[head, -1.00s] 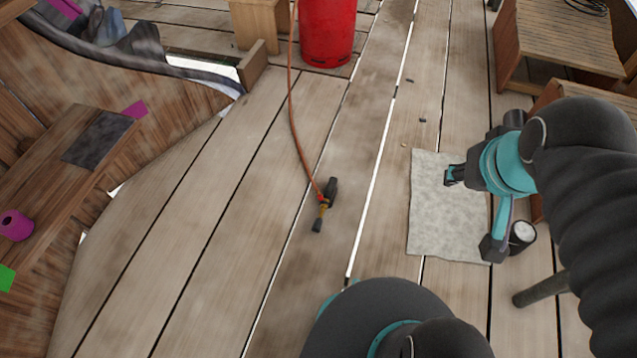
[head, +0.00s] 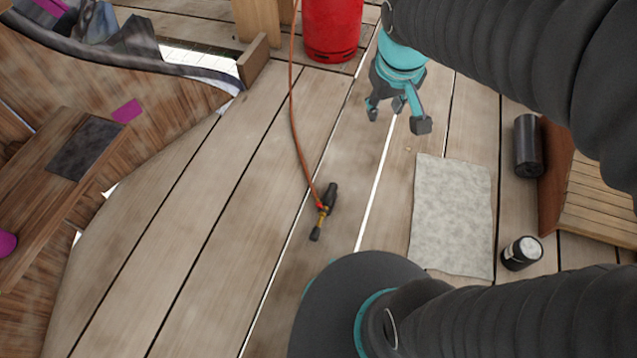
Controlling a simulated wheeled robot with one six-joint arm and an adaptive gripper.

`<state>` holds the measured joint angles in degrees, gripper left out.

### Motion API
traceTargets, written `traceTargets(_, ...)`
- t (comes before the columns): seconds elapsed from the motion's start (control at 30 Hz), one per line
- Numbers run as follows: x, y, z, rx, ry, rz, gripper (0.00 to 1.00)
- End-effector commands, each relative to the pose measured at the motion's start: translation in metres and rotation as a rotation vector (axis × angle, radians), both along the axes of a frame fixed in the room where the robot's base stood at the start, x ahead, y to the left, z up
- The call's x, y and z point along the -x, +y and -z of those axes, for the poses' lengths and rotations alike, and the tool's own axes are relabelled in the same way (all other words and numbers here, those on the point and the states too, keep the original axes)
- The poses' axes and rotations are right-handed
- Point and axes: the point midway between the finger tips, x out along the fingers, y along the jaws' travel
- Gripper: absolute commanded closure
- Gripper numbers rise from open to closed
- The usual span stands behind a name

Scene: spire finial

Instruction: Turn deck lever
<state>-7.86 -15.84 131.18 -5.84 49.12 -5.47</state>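I cannot make out a clear deck lever in the head view. A black and brass torch-like tool (head: 325,211) lies on the plank deck, joined to an orange hose (head: 297,130). The hose runs up toward a red cylinder (head: 331,30) at the top. My gripper (head: 397,118) is right of that cylinder and above the deck, up and right of the tool. Its teal and dark fingers point down and are spread apart, with nothing seen between them. My gripper and arm hide part of the deck behind them.
A grey cloth (head: 452,215) lies flat on the deck at right. A wooden bench (head: 60,180) is at left. The left-centre planks are clear.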

Motion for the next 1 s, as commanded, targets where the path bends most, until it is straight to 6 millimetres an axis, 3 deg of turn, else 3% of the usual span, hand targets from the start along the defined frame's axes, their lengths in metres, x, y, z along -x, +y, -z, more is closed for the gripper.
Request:
traceTargets(0.2, -0.052, 0.028, 0.045, 0.070, 0.108, -0.142, 0.62)
traceTargets(0.5, -0.107, 0.071, 0.129, 0.161, 0.242, -0.339, 0.62)
traceTargets(0.8, -0.135, 0.116, 0.238, 0.249, 0.375, -0.546, 0.62)
traceTargets(1.0, -0.135, 0.142, 0.322, 0.305, 0.465, -0.689, 0.62)
